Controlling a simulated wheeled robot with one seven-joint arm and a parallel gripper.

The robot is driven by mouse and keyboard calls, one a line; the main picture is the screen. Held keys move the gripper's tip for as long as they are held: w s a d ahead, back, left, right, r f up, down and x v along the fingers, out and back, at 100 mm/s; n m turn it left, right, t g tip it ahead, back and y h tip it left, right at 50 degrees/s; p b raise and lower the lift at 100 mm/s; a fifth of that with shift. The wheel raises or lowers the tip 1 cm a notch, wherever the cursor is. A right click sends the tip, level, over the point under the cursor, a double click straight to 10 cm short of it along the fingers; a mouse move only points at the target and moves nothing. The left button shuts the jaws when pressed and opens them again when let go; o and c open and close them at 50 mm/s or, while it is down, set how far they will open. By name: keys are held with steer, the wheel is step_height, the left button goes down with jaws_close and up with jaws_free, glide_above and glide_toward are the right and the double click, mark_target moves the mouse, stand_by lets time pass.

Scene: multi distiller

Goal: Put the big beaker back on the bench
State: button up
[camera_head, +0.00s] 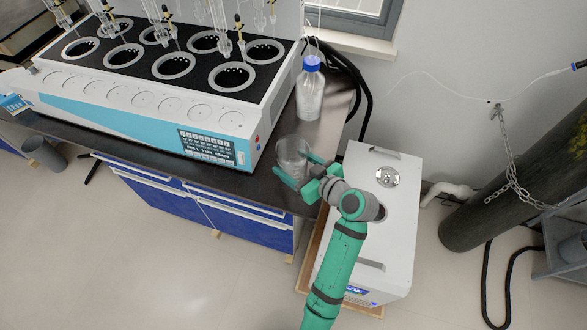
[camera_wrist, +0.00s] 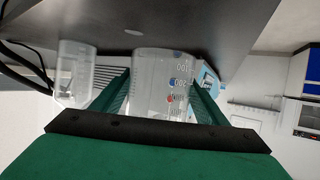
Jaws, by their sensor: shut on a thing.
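The big beaker (camera_head: 292,152) is clear. It is over the near right end of the dark bench (camera_head: 330,107), to the right of the white and blue machine's front corner. My gripper (camera_head: 297,170) is shut on it, one finger on each side. In the wrist view the beaker (camera_wrist: 160,80) is between the green fingers (camera_wrist: 160,98), with its volume marks and red and blue dots visible. One end of it meets the dark bench surface (camera_wrist: 220,25) in that view. I cannot tell whether its base touches the bench.
The multi-position machine (camera_head: 150,105) fills the bench to the left. A clear bottle with a blue cap (camera_head: 312,65) stands behind the beaker. A white floor unit (camera_head: 385,225) is below my arm on the right. Bare bench lies between bottle and beaker.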

steer(key=shift+w+f, duration=0.1)
steer(key=shift+f, duration=1.5)
steer(key=shift+f, duration=0.1)
steer(key=o, duration=1.6)
steer(key=shift+c, duration=0.2)
steer(key=shift+d, duration=0.1)
steer(key=v, duration=1.2)
